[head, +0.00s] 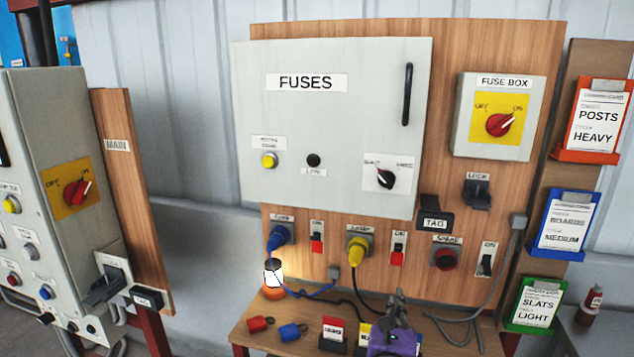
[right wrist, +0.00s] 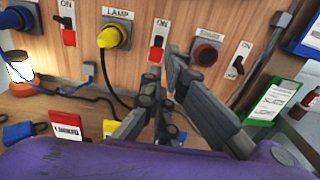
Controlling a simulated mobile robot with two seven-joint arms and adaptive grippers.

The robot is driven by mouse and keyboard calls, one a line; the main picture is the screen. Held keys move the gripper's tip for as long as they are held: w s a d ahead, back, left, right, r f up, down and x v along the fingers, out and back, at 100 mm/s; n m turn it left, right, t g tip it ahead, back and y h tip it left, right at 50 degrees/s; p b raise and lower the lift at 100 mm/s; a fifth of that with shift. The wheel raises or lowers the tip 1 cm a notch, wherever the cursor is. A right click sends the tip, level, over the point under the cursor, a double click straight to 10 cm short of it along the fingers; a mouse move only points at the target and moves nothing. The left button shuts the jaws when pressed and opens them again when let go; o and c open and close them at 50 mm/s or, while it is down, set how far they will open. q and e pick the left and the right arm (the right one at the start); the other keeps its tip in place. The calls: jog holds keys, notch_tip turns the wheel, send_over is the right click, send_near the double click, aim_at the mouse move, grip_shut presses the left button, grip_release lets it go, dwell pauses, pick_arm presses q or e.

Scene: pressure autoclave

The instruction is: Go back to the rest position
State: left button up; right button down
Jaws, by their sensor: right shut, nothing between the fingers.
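My right gripper (head: 399,298) shows at the bottom of the head view, low in front of the wooden panel and over the small shelf. Its purple body is partly cut off by the lower edge. In the right wrist view its grey fingers (right wrist: 163,75) point up toward the panel, near a red switch and the red socket. They are shut and hold nothing. My left gripper is in neither view.
The grey FUSES cabinet (head: 330,120) is closed above blue and yellow plugs. The shelf (head: 258,330) holds a lit lamp (head: 273,275), red and blue padlocks, cards and loose cables. Card holders (head: 560,220) line the right. The MAIN cabinet (head: 60,130) stands left.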

jog(key=a+f+m+g+y, duration=0.2)
jog(key=a+f+m+y, duration=0.3)
jog(key=m, duration=0.3)
jog(key=s+a+f+m+g+y, duration=0.2)
jog(key=s+a+f+m+g, duration=0.15)
jog(key=s+f+m, duration=0.6)
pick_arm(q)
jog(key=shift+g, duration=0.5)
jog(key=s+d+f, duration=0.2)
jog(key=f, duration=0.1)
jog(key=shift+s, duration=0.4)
pick_arm(e)
jog(key=s+d+f+m+g, duration=0.1)
jog(key=s+d+f+m, duration=0.2)
jog(key=s, duration=0.7)
jog(key=s+d+f+m+g+h, duration=0.1)
jog(key=s+d+f+m, duration=0.2)
jog(key=s+f+m, duration=0.3)
jog(key=s+d+f+m+g, duration=0.1)
jog(key=s+d+f+m, duration=0.2)
jog(key=s, duration=1.1)
notch_tip(320, 180, down, 2)
jog(key=m, duration=0.3)
jog(key=shift+d+f+h, duration=0.15)
jog(key=shift+f+h, duration=0.05)
jog(key=shift+h, duration=0.1)
